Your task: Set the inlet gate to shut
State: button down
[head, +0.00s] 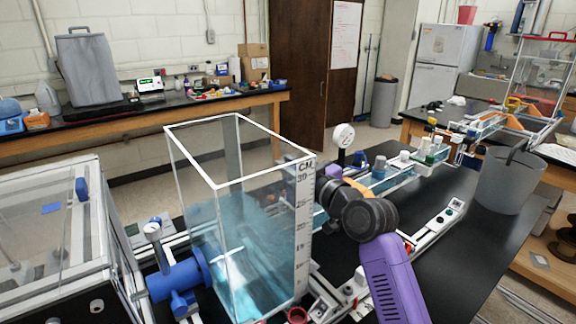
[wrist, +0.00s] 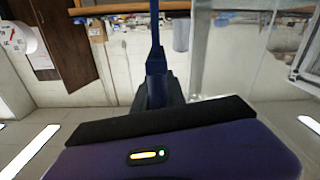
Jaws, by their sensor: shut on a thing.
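My gripper (wrist: 156,92) is shut on a slim dark blue handle (wrist: 155,64) in the wrist view. The handle runs from between the dark fingers to the top edge, and I take it for the inlet gate's handle. In the head view my purple arm reaches in from the lower right. My gripper is just right of the clear water tank (head: 241,184), by its scale edge. The fingertips and held part are mostly hidden there, so I cannot tell the gate's position.
A blue valve (head: 181,277) with a grey lever sits left of the tank. A round white gauge (head: 344,135) stands behind my wrist. A clear channel (head: 394,180) extends toward the back right. A grey bin (head: 507,182) stands on the black bench at right.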

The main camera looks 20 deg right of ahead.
jog(key=shift+d, duration=0.15)
notch_tip(320, 180, down, 6)
jog(key=b, duration=0.5)
jog(key=shift+r+b, duration=0.2)
jog(key=shift+b, duration=0.2)
jog(key=c, duration=1.4)
grip_release()
jog(key=shift+d, duration=0.1)
jog(key=shift+s, duration=0.1)
jog(key=b+v, duration=0.1)
jog(key=v, duration=0.6)
jog(key=shift+s, duration=0.25)
